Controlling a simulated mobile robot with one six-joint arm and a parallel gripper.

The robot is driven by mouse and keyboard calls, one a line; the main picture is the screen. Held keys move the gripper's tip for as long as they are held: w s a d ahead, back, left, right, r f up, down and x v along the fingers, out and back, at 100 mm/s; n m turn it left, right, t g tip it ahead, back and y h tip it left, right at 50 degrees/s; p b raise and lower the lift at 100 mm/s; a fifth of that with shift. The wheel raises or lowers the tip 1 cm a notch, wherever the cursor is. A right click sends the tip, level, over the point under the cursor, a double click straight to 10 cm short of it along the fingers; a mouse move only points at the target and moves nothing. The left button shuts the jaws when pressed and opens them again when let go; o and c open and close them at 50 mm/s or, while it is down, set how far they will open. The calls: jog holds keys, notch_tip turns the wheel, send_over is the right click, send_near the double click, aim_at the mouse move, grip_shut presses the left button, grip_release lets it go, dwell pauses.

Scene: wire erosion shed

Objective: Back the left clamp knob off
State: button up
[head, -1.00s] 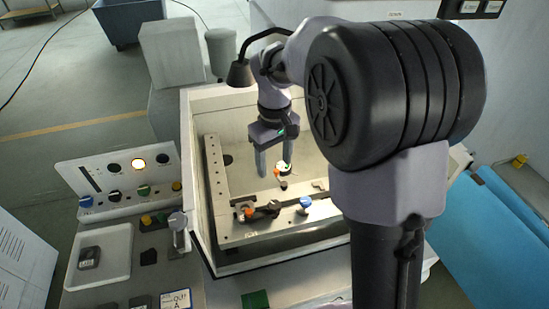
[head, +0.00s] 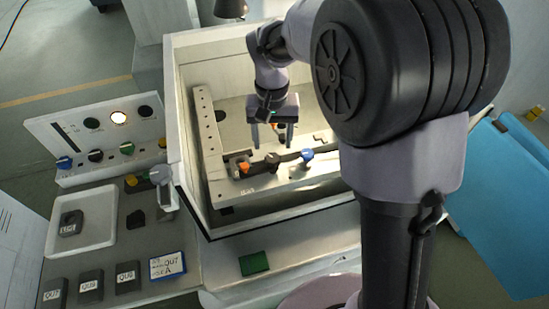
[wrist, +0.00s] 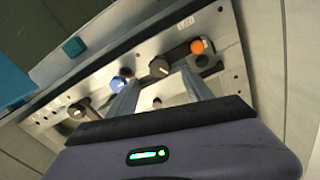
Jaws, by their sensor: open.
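At the left of the fixture plate (head: 211,150), a black knob (head: 271,158) stands between an orange knob (head: 243,167) and a blue knob (head: 307,154). The frames do not settle which is the left clamp knob. The wrist view shows the orange knob (wrist: 197,46), black knob (wrist: 158,67) and blue knob (wrist: 117,84) in a slanting row. My gripper (head: 273,143) is open and empty, pointing down above the row. In the wrist view its fingertips (wrist: 158,75) straddle the line to the black knob. I cannot tell the remaining height.
High tank walls (head: 180,130) surround the plate. A control panel (head: 95,140) and a grey tray (head: 82,220) stand to the left. A green block (head: 254,263) lies in front. Another dark knob (wrist: 75,112) is farther along the plate.

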aim_at(273, 157)
notch_tip(273, 157, down, 6)
jog(key=shift+r+b, duration=0.1)
jog(key=shift+b, duration=0.5)
grip_shut()
